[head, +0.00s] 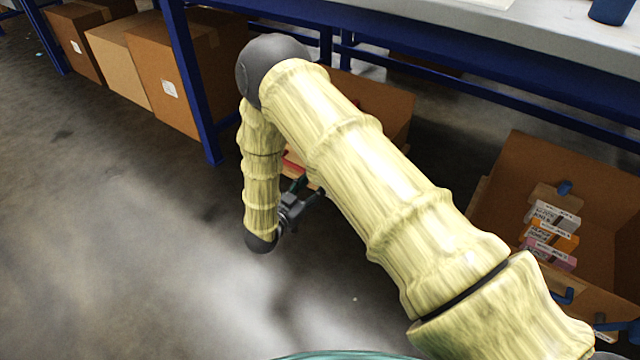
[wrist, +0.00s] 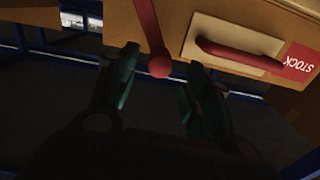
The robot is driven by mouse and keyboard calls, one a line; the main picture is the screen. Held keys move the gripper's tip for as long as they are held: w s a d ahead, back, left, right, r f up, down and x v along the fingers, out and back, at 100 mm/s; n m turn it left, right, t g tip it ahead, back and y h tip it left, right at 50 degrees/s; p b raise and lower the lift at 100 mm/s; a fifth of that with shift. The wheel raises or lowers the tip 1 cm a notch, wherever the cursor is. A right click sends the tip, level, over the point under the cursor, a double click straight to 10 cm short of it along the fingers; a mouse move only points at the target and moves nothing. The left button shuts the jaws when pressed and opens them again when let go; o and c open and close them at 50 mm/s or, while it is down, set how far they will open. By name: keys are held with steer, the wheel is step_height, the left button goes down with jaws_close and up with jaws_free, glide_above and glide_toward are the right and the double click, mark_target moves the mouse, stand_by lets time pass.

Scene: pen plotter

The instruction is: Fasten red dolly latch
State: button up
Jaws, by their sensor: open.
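In the wrist view a red lever with a round knob (wrist: 160,67) hangs down in front of a tan box-like body (wrist: 120,22). I take this lever to be the latch. My gripper (wrist: 163,60) is open, with one dark green-padded finger on each side of the knob. I cannot tell whether either finger touches it. A red bar handle (wrist: 240,55) on a pale plate sits to the right of the lever. In the head view my gripper (head: 310,190) is low beside the bench, near a bit of red (head: 291,165); my arm hides most of the area.
A red STOCK label (wrist: 300,62) is right of the handle. A blue-framed bench (head: 195,95) stands over the area. Cardboard boxes (head: 165,75) are at the left; an open carton (head: 600,160) with small packages is at the right. Floor at front left is clear.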

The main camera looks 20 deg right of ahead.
steer(key=shift+b+x, duration=0.9)
steer(key=shift+x, duration=1.4)
jaws_close()
